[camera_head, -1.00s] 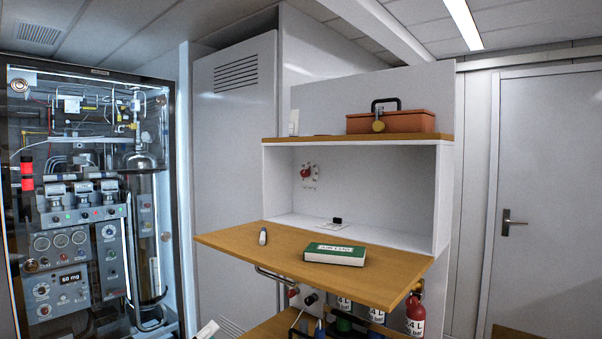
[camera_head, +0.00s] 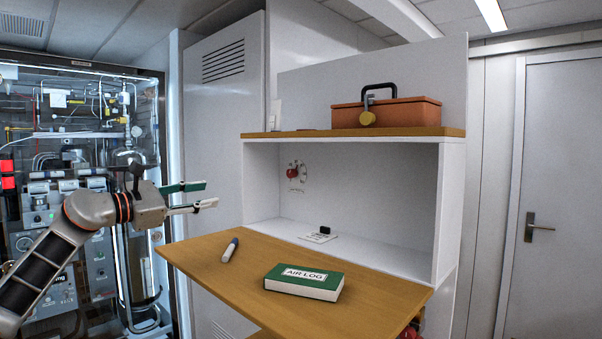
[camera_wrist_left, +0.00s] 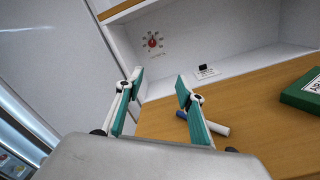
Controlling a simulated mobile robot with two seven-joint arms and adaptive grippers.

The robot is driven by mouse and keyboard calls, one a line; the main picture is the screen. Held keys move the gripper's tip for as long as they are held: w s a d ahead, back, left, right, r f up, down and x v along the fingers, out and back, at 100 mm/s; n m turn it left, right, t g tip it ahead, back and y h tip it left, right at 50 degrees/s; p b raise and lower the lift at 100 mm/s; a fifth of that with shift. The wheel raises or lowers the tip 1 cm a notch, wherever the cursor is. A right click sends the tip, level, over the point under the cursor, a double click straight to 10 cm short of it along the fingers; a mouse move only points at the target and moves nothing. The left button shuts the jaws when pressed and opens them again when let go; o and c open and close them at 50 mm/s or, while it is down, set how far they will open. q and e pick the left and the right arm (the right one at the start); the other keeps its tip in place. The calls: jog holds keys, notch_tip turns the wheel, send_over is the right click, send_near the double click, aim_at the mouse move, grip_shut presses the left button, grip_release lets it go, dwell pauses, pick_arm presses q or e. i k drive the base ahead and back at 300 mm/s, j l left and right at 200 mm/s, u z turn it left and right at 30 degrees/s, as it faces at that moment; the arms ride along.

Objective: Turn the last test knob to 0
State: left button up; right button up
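A red knob (camera_head: 292,173) with dial marks around it is on the left part of the white cabinet's back wall. It also shows in the left wrist view (camera_wrist_left: 152,43), ahead of the fingers and above the shelf. Its exact setting is too small to read. My left gripper (camera_head: 208,195) is open and empty, left of the cabinet and well apart from the knob. In the left wrist view its two green-padded fingers (camera_wrist_left: 160,82) are spread, with a gap between them. My right gripper is not in view.
A fold-out wooden desk (camera_head: 370,289) holds a green AIR LOG book (camera_head: 304,281) and a marker (camera_head: 230,250). A small card with a black clip (camera_head: 322,234) lies in the cabinet. A toolbox (camera_head: 400,113) stands on top. A glass-fronted equipment panel (camera_head: 80,120) is at left.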

aim_at(291, 173)
jog(key=i+l, duration=0.3)
jog(key=l, duration=0.15)
jog(key=i+l, duration=0.35)
